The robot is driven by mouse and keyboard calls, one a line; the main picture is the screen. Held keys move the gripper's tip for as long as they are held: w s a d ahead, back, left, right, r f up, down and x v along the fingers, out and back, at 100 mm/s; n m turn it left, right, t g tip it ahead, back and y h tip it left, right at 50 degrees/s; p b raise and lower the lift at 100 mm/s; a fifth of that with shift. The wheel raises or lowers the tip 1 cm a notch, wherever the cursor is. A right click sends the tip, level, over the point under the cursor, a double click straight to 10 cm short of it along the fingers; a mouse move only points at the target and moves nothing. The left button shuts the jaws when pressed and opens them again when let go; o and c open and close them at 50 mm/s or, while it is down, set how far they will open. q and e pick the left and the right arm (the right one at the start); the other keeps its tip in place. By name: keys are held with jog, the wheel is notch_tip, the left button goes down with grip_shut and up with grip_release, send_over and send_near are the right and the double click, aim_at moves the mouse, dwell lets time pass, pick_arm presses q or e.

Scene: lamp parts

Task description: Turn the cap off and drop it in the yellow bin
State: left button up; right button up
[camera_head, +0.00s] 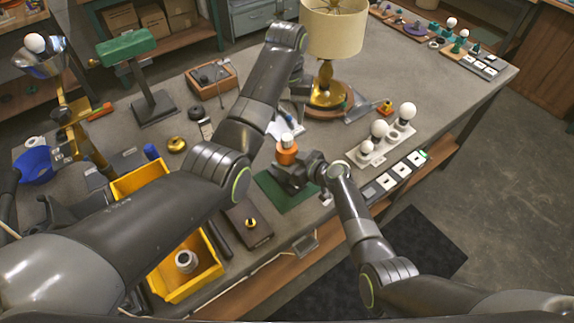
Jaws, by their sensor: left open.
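An orange part (287,156) with a pale top piece (287,139), apparently the cap, stands upright above the green mat (300,197). My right gripper (286,172) is low over the mat, with its jaws around the part's lower end, which they hide. My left gripper (297,108) is open and points down just above the pale top; its fingertips are small and partly hidden, and I cannot tell if they touch it. The yellow bin (213,258) stands at the lower left, partly hidden by my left arm. A grey-white ring-like part (186,261) lies in it.
A lamp with a cream shade (333,28) stands behind the grippers. A white rack with bulbs (380,146) is to the right. A green-topped stand (150,100) and a blue bowl (34,164) are at the left. A dark block (247,226) lies beside the bin.

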aim_at(287, 136)
grip_shut()
pick_arm(q)
jog(key=m, duration=0.6)
jog(key=shift+m, duration=0.4)
jog(key=m, duration=0.4)
jog(key=shift+m, duration=0.3)
jog(key=m, duration=0.7)
jog(key=shift+m, duration=0.3)
jog(key=m, duration=0.7)
jog(key=shift+m, duration=0.4)
jog(key=m, duration=0.4)
jog(key=shift+m, duration=0.4)
jog(key=shift+f, duration=4)
